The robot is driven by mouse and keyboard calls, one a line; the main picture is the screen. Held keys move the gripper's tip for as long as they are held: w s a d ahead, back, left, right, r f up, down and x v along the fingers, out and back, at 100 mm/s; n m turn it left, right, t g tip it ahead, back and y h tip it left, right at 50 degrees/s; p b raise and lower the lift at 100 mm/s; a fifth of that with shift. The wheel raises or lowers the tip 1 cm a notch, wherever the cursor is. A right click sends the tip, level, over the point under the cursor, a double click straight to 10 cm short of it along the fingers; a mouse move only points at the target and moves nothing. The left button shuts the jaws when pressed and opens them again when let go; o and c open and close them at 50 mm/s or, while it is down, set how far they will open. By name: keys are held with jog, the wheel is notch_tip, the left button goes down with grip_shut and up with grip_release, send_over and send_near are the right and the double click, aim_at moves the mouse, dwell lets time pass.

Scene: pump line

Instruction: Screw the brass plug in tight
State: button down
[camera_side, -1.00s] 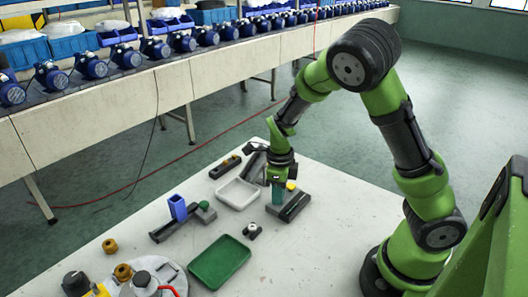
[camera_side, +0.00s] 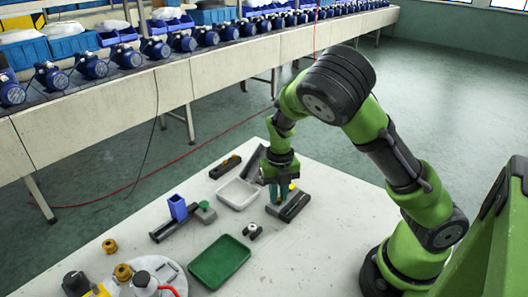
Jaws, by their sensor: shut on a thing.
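One brass-coloured round piece (camera_side: 109,246) lies on the table at the lower left. A second brass-coloured piece (camera_side: 123,272) sits at the edge of the pale round plate (camera_side: 166,267); I cannot tell which is the plug. My gripper (camera_side: 278,198) points down over the table's middle, far from both, beside the dark grey block fixture (camera_side: 296,207). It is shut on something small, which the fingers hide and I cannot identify. A small yellow piece (camera_side: 292,187) shows just right of the fingers.
A white tray (camera_side: 237,194) lies left of my gripper, a green tray (camera_side: 219,263) nearer the front. A blue bin (camera_side: 178,208) stands on a dark stand at left. A small black-and-white part (camera_side: 252,231) lies between. The table's right side is clear. A conveyor with blue pumps runs behind.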

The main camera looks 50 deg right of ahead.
jog(key=shift+m, duration=1)
jog(key=shift+s, duration=0.1)
jog(key=m, duration=0.2)
jog(key=shift+f+m, duration=0.1)
jog(key=shift+m, duration=0.3)
jog(key=m, duration=0.3)
jog(key=shift+m, duration=0.6)
jog(key=m, duration=0.5)
jog(key=shift+d, duration=0.15)
jog(key=shift+m, duration=1.1)
